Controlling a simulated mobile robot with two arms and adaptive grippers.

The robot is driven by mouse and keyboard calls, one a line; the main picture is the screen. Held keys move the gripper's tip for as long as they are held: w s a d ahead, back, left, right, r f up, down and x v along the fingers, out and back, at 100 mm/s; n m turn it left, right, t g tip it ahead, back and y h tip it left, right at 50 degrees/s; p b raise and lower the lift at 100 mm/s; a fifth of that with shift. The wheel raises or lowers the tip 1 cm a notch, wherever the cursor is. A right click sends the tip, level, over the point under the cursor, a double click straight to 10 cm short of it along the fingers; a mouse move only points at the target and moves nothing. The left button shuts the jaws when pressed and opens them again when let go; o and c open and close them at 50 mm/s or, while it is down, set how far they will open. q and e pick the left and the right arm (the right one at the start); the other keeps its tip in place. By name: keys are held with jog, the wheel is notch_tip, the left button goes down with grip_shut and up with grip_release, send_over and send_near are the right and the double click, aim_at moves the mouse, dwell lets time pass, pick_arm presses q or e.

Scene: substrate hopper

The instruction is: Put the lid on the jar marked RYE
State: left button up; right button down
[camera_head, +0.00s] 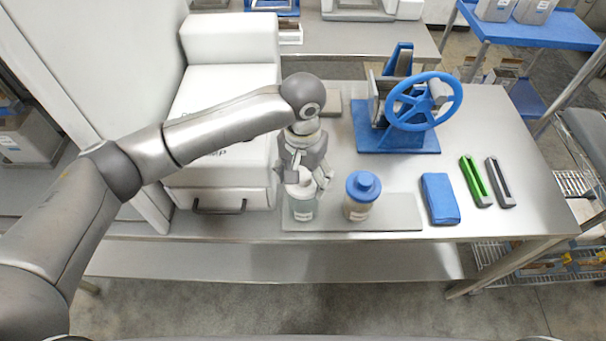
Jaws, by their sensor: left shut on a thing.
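My left gripper (306,182) points down over the left jar (303,209), its fingers around a white lid (298,187) at the jar's top. It is shut on this lid. Whether the lid is seated or just above the rim cannot be told, as the fingers partly hide it. The jar is clear with pale contents and a white label too small to read. A second jar (357,211) with a blue lid (363,186) stands upright just to the right, its label also unreadable. My right gripper is not in view.
Both jars stand on a grey mat (400,213) at the table's front. To the right lie a blue block (440,198), a green holder (476,181) and a grey holder (499,182). A blue handwheel device (423,101) stands behind. A white machine (222,90) stands left.

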pick_arm(q)
jog(key=shift+f+p, duration=0.15)
jog(key=shift+p, duration=0.25)
jog(key=shift+f+p, duration=0.4)
jog(key=shift+f, duration=0.1)
dwell(0.5)
jog(key=o, duration=0.9)
jog(key=shift+c, duration=0.2)
jog(key=shift+r, duration=0.35)
notch_tip(320, 180, up, 11)
jog(key=shift+r, duration=0.2)
